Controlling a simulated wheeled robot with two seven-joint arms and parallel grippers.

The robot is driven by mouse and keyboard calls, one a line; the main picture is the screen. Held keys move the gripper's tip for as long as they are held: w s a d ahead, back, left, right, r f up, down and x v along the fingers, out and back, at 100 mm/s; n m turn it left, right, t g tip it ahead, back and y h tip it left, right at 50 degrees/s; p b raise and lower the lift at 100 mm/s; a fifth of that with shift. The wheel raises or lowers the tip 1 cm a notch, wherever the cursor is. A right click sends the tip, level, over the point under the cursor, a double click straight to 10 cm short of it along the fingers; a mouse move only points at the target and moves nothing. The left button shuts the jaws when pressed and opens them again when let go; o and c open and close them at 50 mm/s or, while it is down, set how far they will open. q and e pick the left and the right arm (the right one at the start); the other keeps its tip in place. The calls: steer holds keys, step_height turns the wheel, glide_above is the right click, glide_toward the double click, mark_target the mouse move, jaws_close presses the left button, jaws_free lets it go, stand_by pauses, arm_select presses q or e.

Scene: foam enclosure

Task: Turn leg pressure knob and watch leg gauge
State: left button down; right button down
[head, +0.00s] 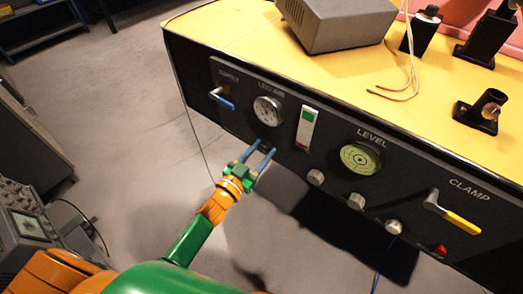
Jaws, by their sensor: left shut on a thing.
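The black panel (228,113) runs along the front of the yellow-topped table. The round white leg air gauge (268,111) is on it, its needle too small to read. The leg pressure knob sits just below the gauge and is mostly hidden by my fingers. My left gripper (264,149) reaches up to the panel there, with its two blue fingers closed around the knob. My right gripper is not in view.
The supply valve (221,100) with a blue lever is left of the gauge. Right of it are a green-and-red indicator (306,128), the level (360,158), three silver knobs (315,177) and the yellow clamp lever (455,219). A grey box (340,25) stands on the table.

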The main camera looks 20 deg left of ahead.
arm_select(q)
steer(key=shift+m, duration=0.4)
steer(key=m+b, duration=0.1)
steer(key=m, duration=0.3)
steer(key=shift+f+m, duration=0.1)
steer(key=shift+m, duration=0.3)
steer(key=m+b, duration=0.1)
steer(key=m, duration=0.4)
steer(key=shift+b, duration=0.3)
steer(key=m+h+b, duration=0.1)
steer(key=m, duration=0.4)
steer(key=shift+a+m, duration=0.1)
steer(key=shift+m, duration=0.2)
steer(key=shift+w+m+b, duration=0.1)
steer(key=shift+m+b, duration=0.6)
steer(key=shift+m, duration=1.4)
steer(key=shift+h, duration=0.4)
steer(key=shift+c, duration=1.8)
jaws_free()
